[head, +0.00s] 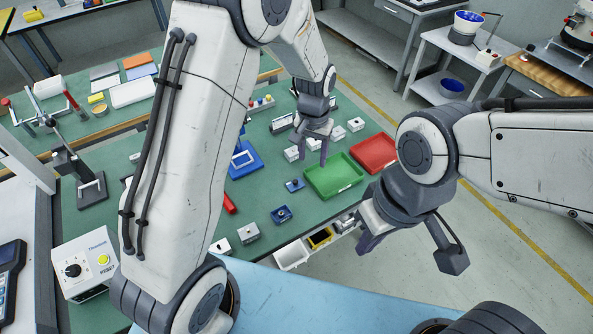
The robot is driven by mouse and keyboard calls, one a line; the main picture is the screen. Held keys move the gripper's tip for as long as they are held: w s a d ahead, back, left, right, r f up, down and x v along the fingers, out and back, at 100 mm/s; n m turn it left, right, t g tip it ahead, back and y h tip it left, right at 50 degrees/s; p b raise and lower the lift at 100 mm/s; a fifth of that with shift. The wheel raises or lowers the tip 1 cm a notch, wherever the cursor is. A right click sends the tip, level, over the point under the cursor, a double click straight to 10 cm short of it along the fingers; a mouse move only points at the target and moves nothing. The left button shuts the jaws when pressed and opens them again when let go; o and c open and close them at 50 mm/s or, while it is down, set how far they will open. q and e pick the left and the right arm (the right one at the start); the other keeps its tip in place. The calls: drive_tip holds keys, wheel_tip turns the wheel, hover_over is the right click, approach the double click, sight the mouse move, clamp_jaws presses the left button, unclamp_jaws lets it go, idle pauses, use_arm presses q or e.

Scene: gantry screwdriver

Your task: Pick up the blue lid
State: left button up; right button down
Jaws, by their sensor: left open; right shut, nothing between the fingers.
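A small flat blue piece (294,185), which looks like the blue lid, lies on the green table left of the green tray. A blue open box-like part (281,214) sits nearer to me; I cannot tell for certain which one is the lid. My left gripper (312,156) is open and empty, pointing down above the table, beyond the small blue piece and beside the white blocks. My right gripper (369,242) is shut and empty, off the table's near right edge, well right of both blue parts.
A green tray (333,177) and a red tray (373,153) stand at the table's right side. Small bins (292,256) hang at the near edge. My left arm hides much of the table.

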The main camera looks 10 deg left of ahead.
use_arm(q)
drive_tip(key=n+p, duration=0.1)
drive_tip(key=n, duration=0.1)
hover_over(295, 181)
wheel_tip(295, 181, down, 6)
drive_tip(key=f, duration=0.3)
drive_tip(key=w+f+p, duration=0.1)
drive_tip(key=f, duration=0.1)
drive_tip(key=shift+a+f, duration=0.2)
drive_tip(key=shift+f, duration=0.15)
drive_tip(key=f, duration=0.1)
drive_tip(key=f+p, duration=0.1)
drive_tip(key=f, duration=0.1)
drive_tip(key=s+f+p, duration=0.1)
drive_tip(key=shift+d+f, duration=0.25)
drive_tip(key=shift+f, duration=0.6)
clamp_jaws()
